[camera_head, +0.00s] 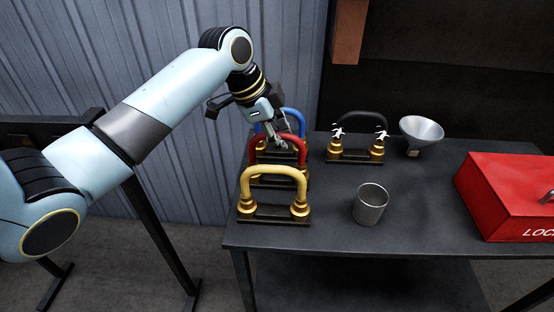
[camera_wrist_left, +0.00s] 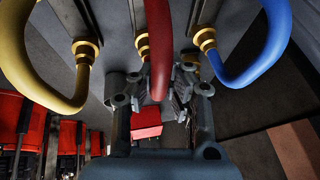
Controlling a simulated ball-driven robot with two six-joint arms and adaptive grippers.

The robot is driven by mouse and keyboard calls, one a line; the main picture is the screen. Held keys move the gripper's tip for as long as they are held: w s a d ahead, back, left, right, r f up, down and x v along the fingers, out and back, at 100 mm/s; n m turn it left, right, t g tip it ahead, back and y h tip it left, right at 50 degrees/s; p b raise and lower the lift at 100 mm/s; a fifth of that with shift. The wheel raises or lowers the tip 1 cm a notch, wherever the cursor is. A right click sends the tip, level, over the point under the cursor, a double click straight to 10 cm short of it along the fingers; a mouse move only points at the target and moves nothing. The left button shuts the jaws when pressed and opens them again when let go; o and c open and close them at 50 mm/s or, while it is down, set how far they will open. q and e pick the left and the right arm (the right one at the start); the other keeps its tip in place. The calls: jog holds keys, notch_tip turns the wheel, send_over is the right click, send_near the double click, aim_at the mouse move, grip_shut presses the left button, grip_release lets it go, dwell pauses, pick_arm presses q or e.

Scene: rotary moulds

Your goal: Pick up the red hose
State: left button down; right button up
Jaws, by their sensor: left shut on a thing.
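The red hose (camera_head: 254,150) is an arch standing on brass fittings near the table's left end, between a yellow hose (camera_head: 272,172) in front and a blue hose (camera_head: 294,113) behind. My left gripper (camera_head: 280,143) is at the top of the red arch. In the left wrist view the red hose (camera_wrist_left: 158,45) runs between the fingers (camera_wrist_left: 158,100), which are shut on it. The yellow hose (camera_wrist_left: 30,75) and blue hose (camera_wrist_left: 262,62) pass on either side, apart from the fingers. The lower red fittings are partly hidden behind the yellow hose.
A black hose (camera_head: 363,117) with white marks at its fittings stands to the right. A metal funnel (camera_head: 421,133), a metal cup (camera_head: 370,206) and a red lock box (camera_head: 505,198) are on the dark table (camera_head: 320,222). A ribbed wall (camera_head: 290,50) rises behind.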

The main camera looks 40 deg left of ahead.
pick_arm(q)
jog(key=shift+r, duration=0.1)
dwell(0.5)
jog(key=shift+w+r, duration=0.1)
jog(key=shift+r, duration=0.1)
notch_tip(320, 180, up, 4)
jog(key=shift+b, duration=0.3)
jog(key=d+r+b, duration=0.1)
jog(key=d+r, duration=0.5)
jog(key=d, duration=0.5)
jog(key=shift+d+r, duration=0.25)
jog(key=shift+d, duration=0.1)
jog(key=shift+r, duration=0.1)
